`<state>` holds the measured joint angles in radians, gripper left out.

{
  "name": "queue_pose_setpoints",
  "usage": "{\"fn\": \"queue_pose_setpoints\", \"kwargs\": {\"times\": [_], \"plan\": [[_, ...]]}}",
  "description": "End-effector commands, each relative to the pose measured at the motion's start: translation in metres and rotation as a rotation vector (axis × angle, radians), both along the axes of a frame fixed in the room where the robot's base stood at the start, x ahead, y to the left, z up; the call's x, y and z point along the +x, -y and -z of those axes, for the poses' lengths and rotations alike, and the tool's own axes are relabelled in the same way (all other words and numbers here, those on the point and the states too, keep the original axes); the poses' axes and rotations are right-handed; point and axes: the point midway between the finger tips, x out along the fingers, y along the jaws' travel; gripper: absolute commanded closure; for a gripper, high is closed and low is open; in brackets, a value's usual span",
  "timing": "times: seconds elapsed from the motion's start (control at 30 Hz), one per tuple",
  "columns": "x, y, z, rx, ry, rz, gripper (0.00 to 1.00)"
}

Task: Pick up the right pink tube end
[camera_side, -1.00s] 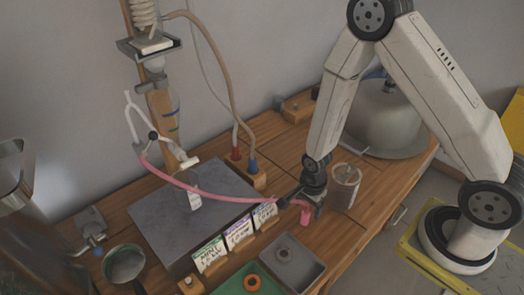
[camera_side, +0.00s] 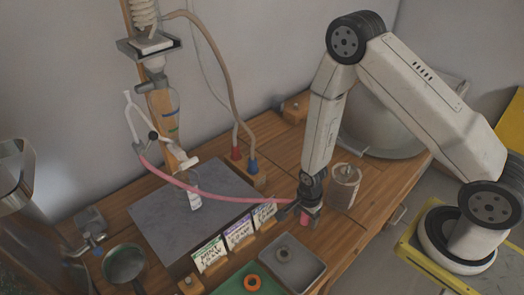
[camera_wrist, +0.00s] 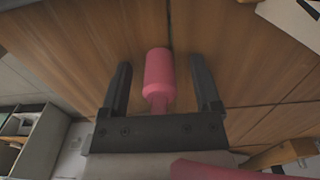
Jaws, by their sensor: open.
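The pink tube (camera_side: 215,196) runs from the glass piece (camera_side: 137,125) at the left, over the grey plate, to my gripper (camera_side: 309,214). In the wrist view the pink tube end (camera_wrist: 158,72) lies between the two black fingers of my gripper (camera_wrist: 160,68), with gaps on both sides. The jaws are open. Part of the tube end is hidden by my gripper in the side view.
Labelled cards (camera_side: 239,233) stand close at the left, with a grey tray (camera_side: 290,264) in front. Bare wood (camera_side: 325,232) shows in front of the gripper.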

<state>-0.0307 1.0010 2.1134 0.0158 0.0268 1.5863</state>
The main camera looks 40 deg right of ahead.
Motion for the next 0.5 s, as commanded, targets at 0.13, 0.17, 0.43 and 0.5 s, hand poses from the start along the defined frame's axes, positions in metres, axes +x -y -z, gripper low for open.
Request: {"fn": "queue_pose_setpoints", "kwargs": {"times": [0.13, 0.17, 0.43, 0.5], "plan": [[0.0001, 0.0, 0.0001, 0.0, 0.0, 0.0, 0.19], [0.0001, 0.0, 0.0001, 0.0, 0.0, 0.0, 0.19], [0.0, 0.0, -0.0001, 0.0, 0.0, 0.0, 0.19], [0.0, 0.0, -0.0001, 0.0, 0.0, 0.0, 0.32]]}}
